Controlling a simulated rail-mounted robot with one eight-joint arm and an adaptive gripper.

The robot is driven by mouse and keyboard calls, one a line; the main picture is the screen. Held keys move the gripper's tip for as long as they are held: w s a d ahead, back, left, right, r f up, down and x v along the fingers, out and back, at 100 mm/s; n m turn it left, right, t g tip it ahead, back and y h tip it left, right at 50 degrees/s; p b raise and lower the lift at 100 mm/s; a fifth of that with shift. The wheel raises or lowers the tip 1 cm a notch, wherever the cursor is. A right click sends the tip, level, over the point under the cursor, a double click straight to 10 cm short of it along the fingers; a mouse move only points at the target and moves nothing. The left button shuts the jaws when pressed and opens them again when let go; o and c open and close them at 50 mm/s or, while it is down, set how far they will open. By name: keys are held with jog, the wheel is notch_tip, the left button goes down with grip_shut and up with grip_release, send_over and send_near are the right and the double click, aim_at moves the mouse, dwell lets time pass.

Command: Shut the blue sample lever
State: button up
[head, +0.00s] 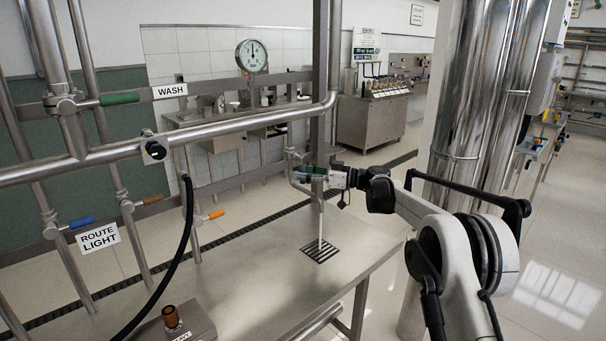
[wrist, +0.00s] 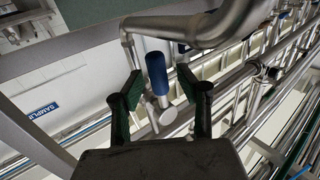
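The blue sample lever (wrist: 156,66) shows in the wrist view as a blue cylindrical grip below a bent steel pipe. My gripper (wrist: 160,82) is open, with one green-padded finger on each side of the blue grip. The fingers appear apart from it, and nothing is held. In the head view my gripper (head: 316,174) is at the sample outlet beside the steel upright, and the lever cannot be made out there. A pale stream (head: 320,226) falls from the outlet to the drain grate (head: 320,249).
Other levers have green (head: 119,98), blue (head: 80,222), brown (head: 152,200) and orange (head: 216,214) grips. A steel pipe (head: 230,124) crosses left of my gripper. A black hose (head: 180,245) hangs over the steel table (head: 255,265). A blue-and-white label (wrist: 43,111) shows in the wrist view.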

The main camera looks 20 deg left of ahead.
jog(key=shift+c, duration=0.4)
grip_shut()
jog(key=shift+s+a, duration=0.1)
jog(key=shift+s, duration=0.05)
